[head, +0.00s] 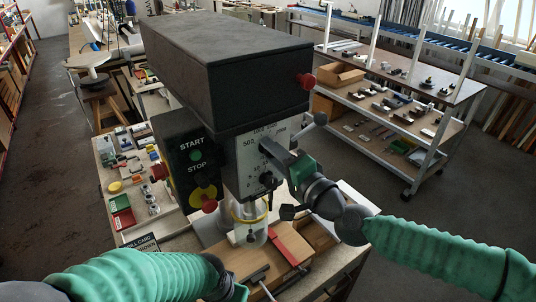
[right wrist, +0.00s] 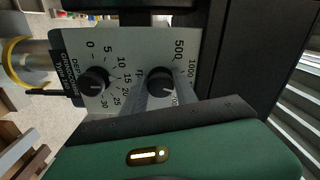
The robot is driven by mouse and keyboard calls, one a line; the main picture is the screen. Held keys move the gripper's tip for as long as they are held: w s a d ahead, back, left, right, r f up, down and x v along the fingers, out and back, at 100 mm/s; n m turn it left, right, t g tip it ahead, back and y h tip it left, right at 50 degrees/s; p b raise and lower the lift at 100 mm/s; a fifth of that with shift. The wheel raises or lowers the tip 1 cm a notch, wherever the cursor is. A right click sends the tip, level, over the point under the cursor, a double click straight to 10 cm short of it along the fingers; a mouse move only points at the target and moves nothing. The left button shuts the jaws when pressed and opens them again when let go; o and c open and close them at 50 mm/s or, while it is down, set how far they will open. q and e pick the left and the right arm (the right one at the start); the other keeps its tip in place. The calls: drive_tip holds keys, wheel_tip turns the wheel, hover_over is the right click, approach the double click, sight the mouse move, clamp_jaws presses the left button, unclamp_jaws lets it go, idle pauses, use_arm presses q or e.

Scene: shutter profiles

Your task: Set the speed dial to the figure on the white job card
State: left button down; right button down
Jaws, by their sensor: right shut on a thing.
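The speed dial (right wrist: 161,82) is a black knob on the drill's pale front plate, with 500 and 1000 printed beside it in the right wrist view. My right gripper (head: 271,150) is shut on this knob; the grey fingers lie along its sides, and in the head view they hide it. The knob's exact setting is hard to read. A card (head: 140,243) with a dark heading lies at the lower left of the head view; its figure is too small to read. My left arm comes in at the bottom left; its gripper (head: 240,292) is partly cut off by the frame edge.
A second black knob, the depth dial (right wrist: 94,81), sits beside the speed dial. The START/STOP panel (head: 194,160) with a red button stands left. A red knob (head: 305,81) juts from the drill head. A clamped wooden board (head: 248,262) lies below the guard.

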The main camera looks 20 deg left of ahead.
drive_tip(key=shift+d+f+m, duration=0.15)
drive_tip(key=shift+f+m, duration=0.2)
drive_tip(key=shift+m, duration=0.05)
